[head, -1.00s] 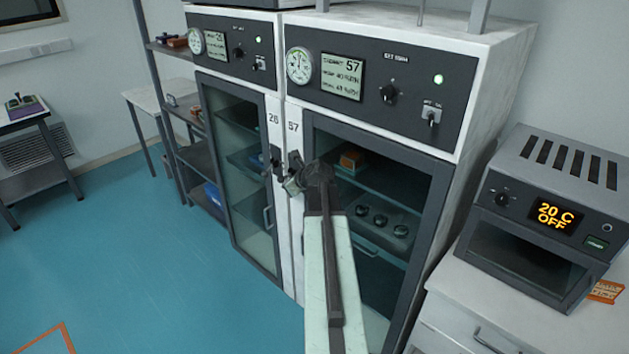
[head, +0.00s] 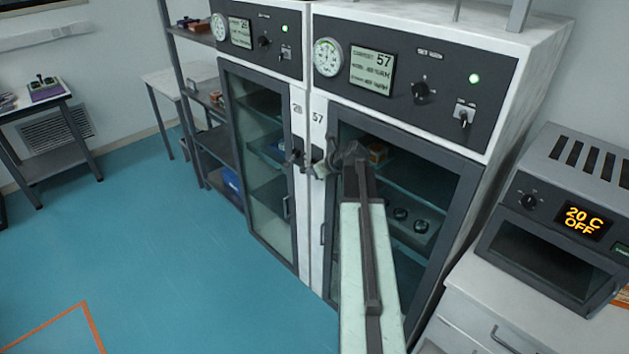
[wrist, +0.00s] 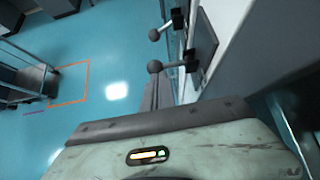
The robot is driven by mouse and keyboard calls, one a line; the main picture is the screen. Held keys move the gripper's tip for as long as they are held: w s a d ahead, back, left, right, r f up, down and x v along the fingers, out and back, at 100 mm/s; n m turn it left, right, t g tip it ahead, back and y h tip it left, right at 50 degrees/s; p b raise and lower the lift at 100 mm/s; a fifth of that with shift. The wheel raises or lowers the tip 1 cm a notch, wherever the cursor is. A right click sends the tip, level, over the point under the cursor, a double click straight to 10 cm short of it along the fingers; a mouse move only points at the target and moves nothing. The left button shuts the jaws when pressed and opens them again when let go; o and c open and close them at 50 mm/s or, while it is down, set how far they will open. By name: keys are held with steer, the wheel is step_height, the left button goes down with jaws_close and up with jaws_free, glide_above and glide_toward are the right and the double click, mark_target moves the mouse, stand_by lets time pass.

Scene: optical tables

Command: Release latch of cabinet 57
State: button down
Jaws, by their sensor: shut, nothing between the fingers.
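Cabinet 57 (head: 497,100) is the white cabinet with a dark control panel and a grey-framed glass door. Its dark latch (head: 319,167) is at the upper left edge of that door, beside the number 57. My gripper (head: 345,156) is at the end of my raised arm, close to the right of the latch and partly over it in the picture. In the wrist view my gripper (wrist: 155,96) is shut and empty. A round latch knob (wrist: 155,67) is just beyond the fingertips, with a second knob (wrist: 154,34) farther off. I cannot tell whether the fingers touch the latch.
A similar cabinet (head: 262,150) with its own latch (head: 296,158) adjoins on the left. An oven (head: 555,240) reading "20 C OFF" stands on a white drawer unit at the right. Blue floor (head: 190,270) is open at left, with an orange floor marking (head: 60,318).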

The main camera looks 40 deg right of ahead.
steer(key=shift+r, duration=0.1)
stand_by(0.7)
steer(key=shift+r+p, duration=0.75)
steer(key=shift+p, duration=0.05)
steer(key=s+r+p, duration=0.4)
steer(key=s, duration=0.7)
